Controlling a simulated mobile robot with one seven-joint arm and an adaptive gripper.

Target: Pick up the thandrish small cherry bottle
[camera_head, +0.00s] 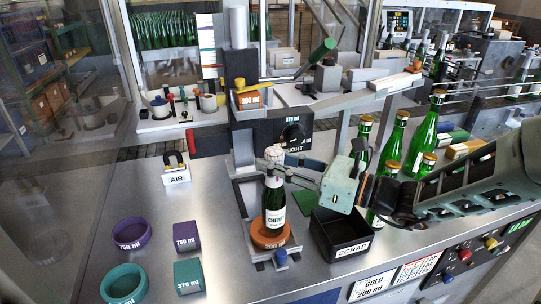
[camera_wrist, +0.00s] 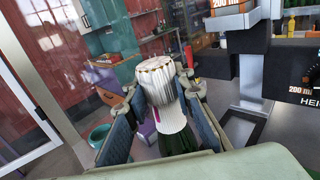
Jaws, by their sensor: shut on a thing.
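The small cherry bottle (camera_head: 274,208) is dark green with a white label reading CHERRY and a white capped top. It is upright over the round orange 200 ml puck (camera_head: 260,238) in the metal fixture; I cannot tell whether its base touches the puck. My gripper (camera_head: 270,166) reaches in from the right and is shut on the bottle's neck. In the wrist view, the pleated white capsule (camera_wrist: 166,82) sits between the fingers of my gripper (camera_wrist: 165,115), with the green shoulder below. The fingers hide part of the neck.
A black scrap bin (camera_head: 340,238) stands just right of the bottle. Taller gold-capped green bottles (camera_head: 394,143) stand farther right near my arm. Purple rings and blocks (camera_head: 131,233) and teal ones (camera_head: 125,283) lie at left. The machine head (camera_head: 270,130) rises behind.

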